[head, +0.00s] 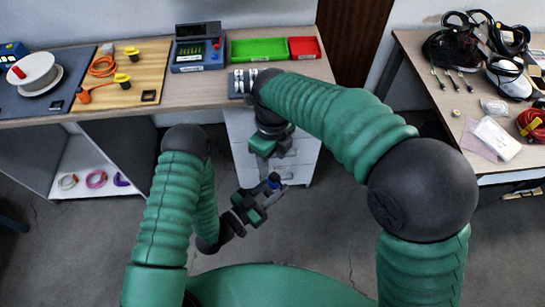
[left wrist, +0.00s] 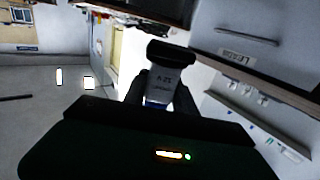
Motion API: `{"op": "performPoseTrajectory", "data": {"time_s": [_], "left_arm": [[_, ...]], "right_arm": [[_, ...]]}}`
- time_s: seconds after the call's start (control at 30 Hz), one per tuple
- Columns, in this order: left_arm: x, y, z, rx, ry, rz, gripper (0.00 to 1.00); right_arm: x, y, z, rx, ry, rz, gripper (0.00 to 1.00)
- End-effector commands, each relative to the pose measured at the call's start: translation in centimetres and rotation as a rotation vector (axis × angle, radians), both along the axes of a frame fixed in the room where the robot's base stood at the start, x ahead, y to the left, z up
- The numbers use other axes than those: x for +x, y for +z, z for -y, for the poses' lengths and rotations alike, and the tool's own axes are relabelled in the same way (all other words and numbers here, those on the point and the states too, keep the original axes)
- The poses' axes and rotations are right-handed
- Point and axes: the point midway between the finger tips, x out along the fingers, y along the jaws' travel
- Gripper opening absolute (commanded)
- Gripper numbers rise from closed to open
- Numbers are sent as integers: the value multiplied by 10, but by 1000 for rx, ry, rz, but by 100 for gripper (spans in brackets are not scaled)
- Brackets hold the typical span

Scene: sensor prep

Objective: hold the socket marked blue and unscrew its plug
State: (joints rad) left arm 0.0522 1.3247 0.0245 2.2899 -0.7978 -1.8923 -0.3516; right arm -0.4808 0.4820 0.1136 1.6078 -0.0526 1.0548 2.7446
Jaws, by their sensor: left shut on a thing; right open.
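In the left wrist view the socket (left wrist: 160,92) is a grey cylinder with a printed label, between the two dark fingers. A wide black plug (left wrist: 171,52) sits on its end. My right gripper (head: 274,148) is open, a little above and apart from the socket in the head picture. Its fingertips are hard to make out.
A bench holds a grey rack (head: 237,83) with pale cylinders, partly behind my right arm, a green tray (head: 258,49), a red tray (head: 305,47) and a blue device (head: 198,48). White drawers (head: 300,165) stand below. A side table (head: 408,45) at right carries cables.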

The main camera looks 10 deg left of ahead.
Motion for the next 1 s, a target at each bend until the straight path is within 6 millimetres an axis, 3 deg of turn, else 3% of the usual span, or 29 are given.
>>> {"op": "performPoseTrajectory", "data": {"time_s": [0.43,0.77,1.0], "left_arm": [[0,0,0,-1,0,1,0],[0,0,0,-1,0,1,0],[0,0,0,-1,0,1,0]], "right_arm": [[-1,-70,0,-1,-8,-2,51],[0,-78,0,0,-8,0,51],[0,-78,0,0,-8,0,22]]}}
